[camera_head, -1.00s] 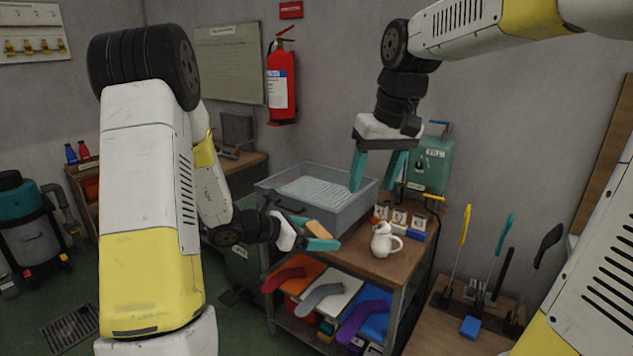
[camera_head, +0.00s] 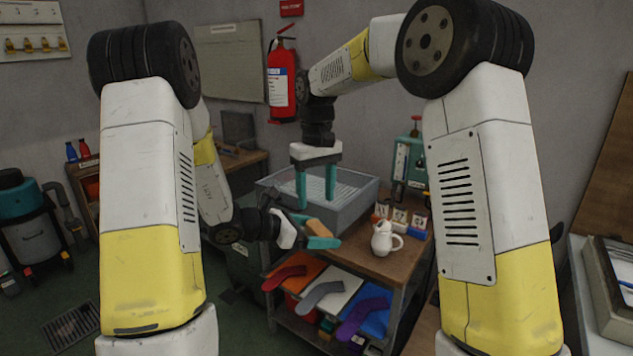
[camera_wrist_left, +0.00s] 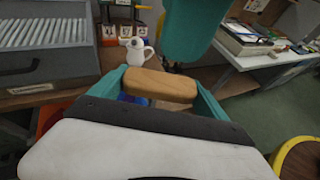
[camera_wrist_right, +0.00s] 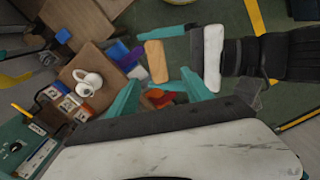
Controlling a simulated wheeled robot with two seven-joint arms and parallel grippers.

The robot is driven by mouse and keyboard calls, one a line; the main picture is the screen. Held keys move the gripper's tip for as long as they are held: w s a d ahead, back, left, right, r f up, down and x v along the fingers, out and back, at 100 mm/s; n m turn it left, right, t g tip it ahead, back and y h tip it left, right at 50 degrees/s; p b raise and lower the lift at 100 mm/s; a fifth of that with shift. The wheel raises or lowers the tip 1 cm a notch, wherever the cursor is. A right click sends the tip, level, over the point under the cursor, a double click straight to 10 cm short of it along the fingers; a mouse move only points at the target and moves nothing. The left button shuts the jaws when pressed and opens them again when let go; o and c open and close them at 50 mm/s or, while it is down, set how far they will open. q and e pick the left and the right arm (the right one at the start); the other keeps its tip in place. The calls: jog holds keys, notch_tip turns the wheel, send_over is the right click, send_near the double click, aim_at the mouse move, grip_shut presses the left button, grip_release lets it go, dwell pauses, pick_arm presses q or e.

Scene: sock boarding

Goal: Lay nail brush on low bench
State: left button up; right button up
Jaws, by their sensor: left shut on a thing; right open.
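The nail brush, a tan wooden block (camera_head: 318,229), is clamped between the teal fingers of my left gripper (camera_head: 312,230). It shows lengthwise across the jaws in the left wrist view (camera_wrist_left: 160,88) and in the right wrist view (camera_wrist_right: 155,62). Its bristles cannot be made out. My right gripper (camera_head: 316,186) is open and empty, fingers pointing down, above the left gripper and in front of the grey basin. A wooden-topped bench (camera_head: 426,322) at lower right is mostly hidden behind my right arm; I cannot tell whether it is the low bench.
A wooden-topped table (camera_head: 374,264) holds a white jug (camera_head: 385,239), small numbered cards and the grey basin (camera_head: 345,219). My right arm blocks much of the right side. A pale worktop with a tray (camera_head: 612,281) stands far right.

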aim_at(316, 227)
notch_tip(316, 227, down, 8)
jog(key=shift+f, duration=0.1)
dwell(0.4)
grip_shut()
pick_arm(q)
jog(key=o, duration=1.2)
